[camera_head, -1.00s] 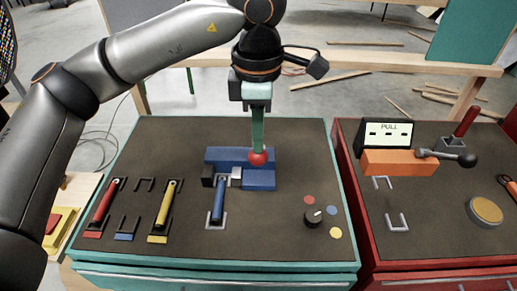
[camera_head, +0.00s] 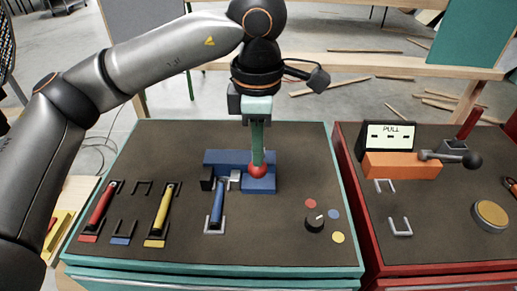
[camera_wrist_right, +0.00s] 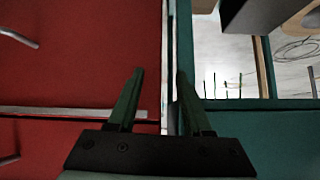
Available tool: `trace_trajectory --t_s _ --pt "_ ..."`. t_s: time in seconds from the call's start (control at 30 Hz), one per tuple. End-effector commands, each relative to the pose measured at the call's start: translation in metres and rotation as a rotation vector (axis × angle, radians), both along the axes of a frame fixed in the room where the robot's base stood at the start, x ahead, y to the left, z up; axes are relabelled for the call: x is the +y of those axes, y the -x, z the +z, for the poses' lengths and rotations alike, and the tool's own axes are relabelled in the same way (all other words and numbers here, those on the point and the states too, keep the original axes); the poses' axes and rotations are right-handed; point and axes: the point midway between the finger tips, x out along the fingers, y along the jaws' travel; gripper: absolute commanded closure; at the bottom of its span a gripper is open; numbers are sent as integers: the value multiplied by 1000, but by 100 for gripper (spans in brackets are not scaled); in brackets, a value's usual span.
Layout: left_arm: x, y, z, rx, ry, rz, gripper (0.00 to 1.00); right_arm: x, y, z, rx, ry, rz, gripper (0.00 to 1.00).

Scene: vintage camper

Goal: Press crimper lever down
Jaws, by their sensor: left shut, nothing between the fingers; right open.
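The crimper (camera_head: 225,158) is a blue device on the dark top of the teal cabinet. The fingers hide part of the crimper and most of the lever's arm. My right gripper (camera_wrist_right: 160,72) shows only in the right wrist view, open and empty, facing red and teal cabinet fronts.
Red, yellow and blue handled tools (camera_head: 160,212) stand left and in front of the crimper. A red cabinet (camera_head: 352,200) carries an orange device (camera_head: 400,165) with a ball-ended lever.

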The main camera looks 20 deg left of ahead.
Motion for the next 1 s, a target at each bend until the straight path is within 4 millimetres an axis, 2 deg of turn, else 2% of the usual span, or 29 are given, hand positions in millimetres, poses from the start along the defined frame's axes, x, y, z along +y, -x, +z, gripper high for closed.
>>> trace_trajectory --t_s 0.4,1.0 --pt "-1 6 -20 1 -4 4 100 0 0 -17 0 0 0 50" --pt "-2 9 -26 2 -4 2 100 0 0 -24 0 -1 -1 50"
